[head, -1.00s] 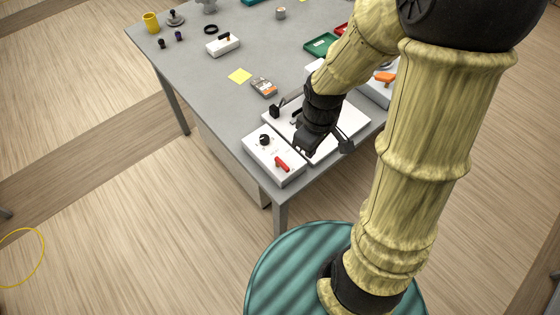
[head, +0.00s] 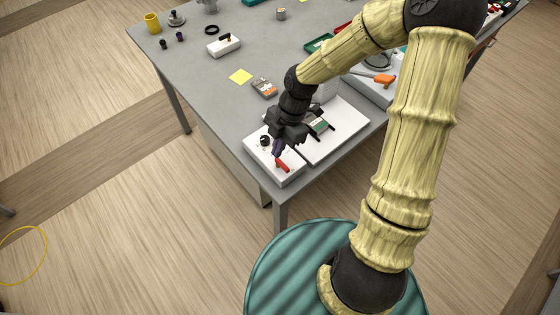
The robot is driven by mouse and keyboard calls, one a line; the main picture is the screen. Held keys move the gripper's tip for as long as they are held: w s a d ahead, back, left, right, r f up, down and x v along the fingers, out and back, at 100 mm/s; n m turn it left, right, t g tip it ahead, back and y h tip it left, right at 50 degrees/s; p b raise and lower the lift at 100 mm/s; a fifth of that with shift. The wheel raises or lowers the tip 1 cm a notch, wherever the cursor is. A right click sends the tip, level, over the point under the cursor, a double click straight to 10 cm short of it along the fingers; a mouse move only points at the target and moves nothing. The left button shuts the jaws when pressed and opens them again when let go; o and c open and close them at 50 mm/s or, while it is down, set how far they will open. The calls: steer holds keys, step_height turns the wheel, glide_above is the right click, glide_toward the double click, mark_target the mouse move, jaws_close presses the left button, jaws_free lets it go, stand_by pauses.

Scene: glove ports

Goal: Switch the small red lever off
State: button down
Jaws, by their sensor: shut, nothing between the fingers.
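The small red lever (head: 282,164) sits on a white box (head: 291,179) at the near corner of the grey table. A black knob (head: 265,141) is on the same box, behind and left of the lever. The gripper body hides part of the box's back edge.
A white panel (head: 350,127) with a green part (head: 319,126) lies right of the box. A grey and orange device (head: 264,88) and a yellow note (head: 241,76) lie behind. A white box with an orange handle (head: 384,79) stands farther right.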

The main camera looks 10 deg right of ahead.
mark_target(282, 167)
step_height(282, 167, down, 9)
steer(key=p, duration=0.4)
steer(key=shift+w+f, duration=0.1)
steer(key=shift+w+d+f, duration=0.1)
steer(key=shift+w+d, duration=0.05)
steer(key=shift+d, duration=0.25)
steer(key=shift+a, duration=0.1)
